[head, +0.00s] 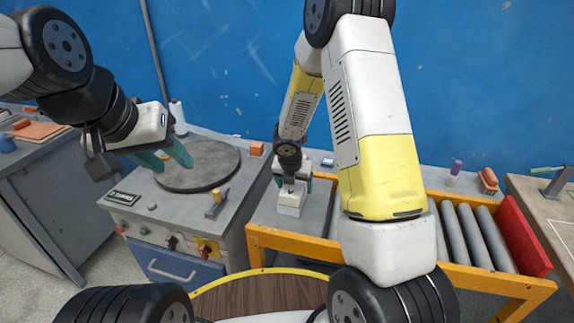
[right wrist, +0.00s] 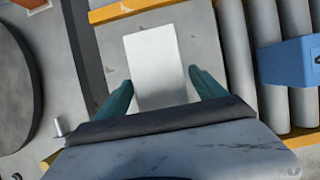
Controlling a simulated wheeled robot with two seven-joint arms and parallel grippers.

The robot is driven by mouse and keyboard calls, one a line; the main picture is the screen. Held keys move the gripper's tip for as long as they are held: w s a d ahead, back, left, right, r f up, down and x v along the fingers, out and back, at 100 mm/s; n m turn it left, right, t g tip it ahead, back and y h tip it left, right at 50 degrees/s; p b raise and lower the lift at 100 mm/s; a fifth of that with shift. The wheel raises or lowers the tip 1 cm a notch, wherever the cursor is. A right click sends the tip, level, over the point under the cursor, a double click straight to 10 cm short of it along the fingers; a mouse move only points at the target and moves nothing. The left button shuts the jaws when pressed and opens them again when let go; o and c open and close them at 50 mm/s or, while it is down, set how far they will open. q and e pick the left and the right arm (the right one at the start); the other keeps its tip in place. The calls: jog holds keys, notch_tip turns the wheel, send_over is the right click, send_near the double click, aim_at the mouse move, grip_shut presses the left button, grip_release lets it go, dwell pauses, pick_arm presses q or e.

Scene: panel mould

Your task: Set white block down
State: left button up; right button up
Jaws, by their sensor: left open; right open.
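The white block (head: 291,201) rests on the grey plate (head: 262,217) at the left end of the yellow-framed roller conveyor. My right gripper (head: 292,183) is right above it, coming down from the arm. In the right wrist view the white block (right wrist: 158,62) lies between the two teal fingers (right wrist: 160,92), which are open with a gap on each side. Its near end is hidden by my gripper body. My left gripper (head: 172,160) is open and empty, in the air over the left workbench.
A round dark turntable (head: 198,166) sits on the left workbench. Grey rollers (head: 468,236) and a red end plate (head: 522,236) lie to the right. A blue block (right wrist: 289,62) stands on the rollers. An orange block (head: 257,148) is at the bench's back edge.

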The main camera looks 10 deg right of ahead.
jog(key=v, duration=1)
jog(key=shift+s+r, duration=0.1)
jog(key=shift+s, duration=0.05)
jog(key=s+d+r+m, duration=0.5)
jog(key=s+r+m, duration=0.5)
jog(key=r+m, duration=0.45)
jog(key=s+a+r+m+t+y, duration=0.1)
jog(key=s+r+m+y, duration=0.3)
jog(key=s+m, duration=0.9)
notch_tip(320, 180, up, 3)
jog(key=m+t, duration=0.1)
jog(key=m, duration=0.2)
jog(key=shift+s+a, duration=0.2)
jog(key=shift+s, duration=0.2)
jog(key=shift+f, duration=0.1)
